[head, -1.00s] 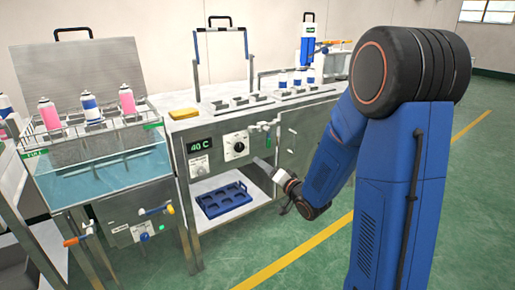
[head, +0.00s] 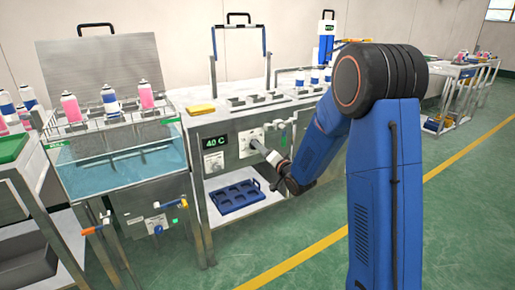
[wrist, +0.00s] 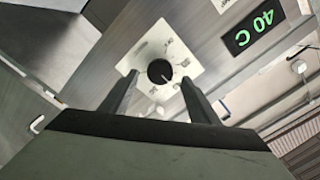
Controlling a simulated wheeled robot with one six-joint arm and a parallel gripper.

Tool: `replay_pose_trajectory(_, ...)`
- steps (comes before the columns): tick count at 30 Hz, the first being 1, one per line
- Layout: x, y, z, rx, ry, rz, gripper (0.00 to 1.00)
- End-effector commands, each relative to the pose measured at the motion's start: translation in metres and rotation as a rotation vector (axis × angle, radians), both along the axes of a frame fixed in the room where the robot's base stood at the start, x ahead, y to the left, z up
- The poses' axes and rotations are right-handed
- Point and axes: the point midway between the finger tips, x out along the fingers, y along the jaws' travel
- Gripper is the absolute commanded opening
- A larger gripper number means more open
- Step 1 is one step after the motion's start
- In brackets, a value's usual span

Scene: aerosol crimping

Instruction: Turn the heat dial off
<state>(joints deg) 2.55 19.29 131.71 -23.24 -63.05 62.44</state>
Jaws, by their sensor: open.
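The heat dial is a round black knob (wrist: 160,72) on a white square plate with markings, in the middle of the wrist view. In the head view its white plate (head: 245,137) is on the front of the steel bench, and my gripper partly covers the knob. My gripper (wrist: 158,79) is open, one finger to each side of the knob in the wrist view. Its tips are close to the panel; I cannot tell whether they touch the knob. My gripper (head: 258,146) reaches the dial from the right in the head view. The knob's exact setting is too small to read.
A green display (head: 215,141) left of the dial reads 40 C. A pipe valve (head: 280,125) sits just right of the dial. A blue tray (head: 235,198) lies on the shelf below. The water bath (head: 120,165) with cans above is at left.

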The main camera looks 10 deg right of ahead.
Motion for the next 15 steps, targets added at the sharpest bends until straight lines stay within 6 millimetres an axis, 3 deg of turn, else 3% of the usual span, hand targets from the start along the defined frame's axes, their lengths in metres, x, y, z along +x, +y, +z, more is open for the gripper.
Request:
replay_pose_trajectory(6,0.026,0.008,0.0,0.0,0.0,0.0,0.55)
replay_pose_trajectory(15,0.036,0.012,-0.001,0.0,0.001,-0.001,0.55)
